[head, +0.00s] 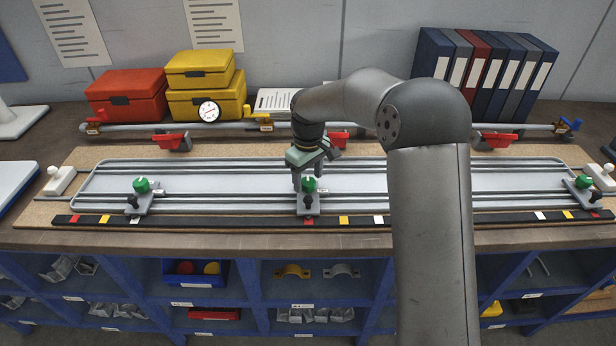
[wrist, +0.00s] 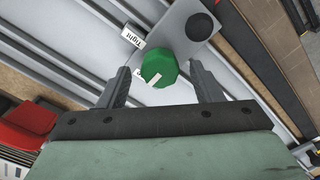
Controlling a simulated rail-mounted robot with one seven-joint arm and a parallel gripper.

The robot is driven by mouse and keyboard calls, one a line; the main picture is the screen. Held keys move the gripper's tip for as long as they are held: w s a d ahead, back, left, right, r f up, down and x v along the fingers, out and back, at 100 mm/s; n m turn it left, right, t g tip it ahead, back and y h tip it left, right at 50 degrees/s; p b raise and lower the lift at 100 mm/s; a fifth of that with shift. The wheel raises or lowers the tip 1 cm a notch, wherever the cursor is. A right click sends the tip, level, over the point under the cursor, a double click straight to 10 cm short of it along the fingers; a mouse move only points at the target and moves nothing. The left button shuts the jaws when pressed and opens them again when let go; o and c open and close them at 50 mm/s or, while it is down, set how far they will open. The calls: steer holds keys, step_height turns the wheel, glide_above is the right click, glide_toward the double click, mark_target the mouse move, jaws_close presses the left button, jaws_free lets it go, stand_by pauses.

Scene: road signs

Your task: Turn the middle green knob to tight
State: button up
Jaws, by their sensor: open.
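The middle green knob (head: 309,184) sits on a grey bracket on the rails of the long sign blank, under my gripper (head: 303,178). In the wrist view the knob (wrist: 158,66) is a faceted green cap between my two open fingers (wrist: 161,78), one finger on each side. I cannot tell whether either finger touches it. A white mark on the knob's top points toward the lower part of the picture. A "Tight" label (wrist: 131,35) lies on the bracket at the knob's upper left. A second label beside the knob is mostly hidden.
A left green knob (head: 141,184) and a right green knob (head: 584,181) sit on similar brackets. A black knob (wrist: 200,26) is on the middle bracket. A dark strip with coloured marks (head: 250,222) lies in front.

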steer(key=shift+f, duration=0.45)
steer(key=shift+c, duration=0.2)
steer(key=c, duration=0.9)
steer(key=shift+c, duration=0.2)
